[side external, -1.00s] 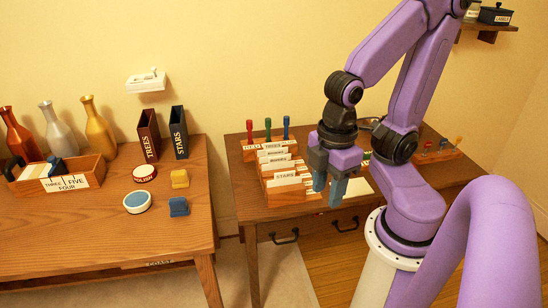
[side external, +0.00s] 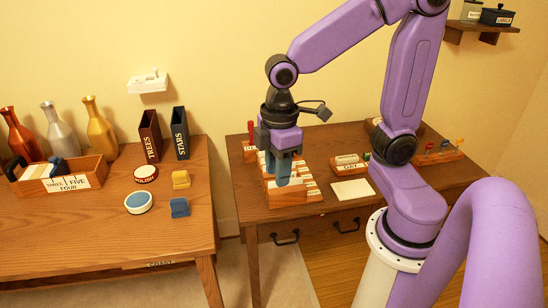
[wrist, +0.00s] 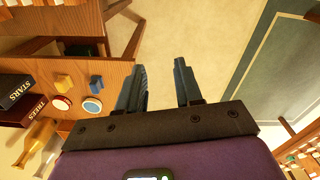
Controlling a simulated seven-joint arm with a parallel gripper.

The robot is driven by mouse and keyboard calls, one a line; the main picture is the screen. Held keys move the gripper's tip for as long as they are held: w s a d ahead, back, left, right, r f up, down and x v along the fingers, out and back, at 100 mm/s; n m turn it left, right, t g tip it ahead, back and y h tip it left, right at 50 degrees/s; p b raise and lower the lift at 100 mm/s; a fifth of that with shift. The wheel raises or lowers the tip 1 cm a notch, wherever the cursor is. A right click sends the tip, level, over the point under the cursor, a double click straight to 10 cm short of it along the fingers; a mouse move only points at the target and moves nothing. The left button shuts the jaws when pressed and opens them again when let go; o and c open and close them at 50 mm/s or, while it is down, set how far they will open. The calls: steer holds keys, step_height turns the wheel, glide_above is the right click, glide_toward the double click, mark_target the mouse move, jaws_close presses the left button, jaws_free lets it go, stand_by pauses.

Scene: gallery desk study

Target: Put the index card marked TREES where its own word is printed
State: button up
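My gripper (side external: 283,180) points down over the wooden card rack (side external: 290,196) on the right desk and hides much of it. In the side view its blue fingers overlap. In the wrist view the fingers (wrist: 162,85) stand apart with nothing visible between them. Pale index cards (side external: 308,182) show in the rack around the fingers; I cannot read TREES on any of them. A dark red upright holder (side external: 150,136) printed TREES stands on the left table, beside a dark blue holder (side external: 180,133) printed STARS. The TREES holder also shows in the wrist view (wrist: 22,112).
The left table holds three vases (side external: 98,127), a wooden card box (side external: 86,172), a red-rimmed round item (side external: 145,173), a blue-topped round item (side external: 138,203) and yellow and blue blocks. A blank white sheet (side external: 352,190) lies right of the rack. A floor gap separates the tables.

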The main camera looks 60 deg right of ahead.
steer(key=w+d+f+m, duration=0.1)
steer(key=w+d, duration=0.6)
steer(key=w, duration=0.3)
steer(key=w+d+f+m, duration=0.1)
steer(key=w+d, duration=0.7)
steer(key=w, duration=0.3)
steer(key=w+d+f, duration=0.2)
steer(key=d+f, duration=0.1)
steer(key=d, duration=0.8)
steer(key=w+d+f, duration=0.2)
steer(key=d, duration=1)
steer(key=shift+m, duration=0.4)
steer(key=f, duration=1.1)
steer(key=shift+s+a+f, duration=0.1)
steer(key=shift+s, duration=0.2)
steer(key=shift+w+a+f, duration=0.1)
steer(key=shift+f, duration=1.5)
steer(key=shift+w+f, duration=0.1)
steer(key=shift+f, duration=1.45)
jaws_close()
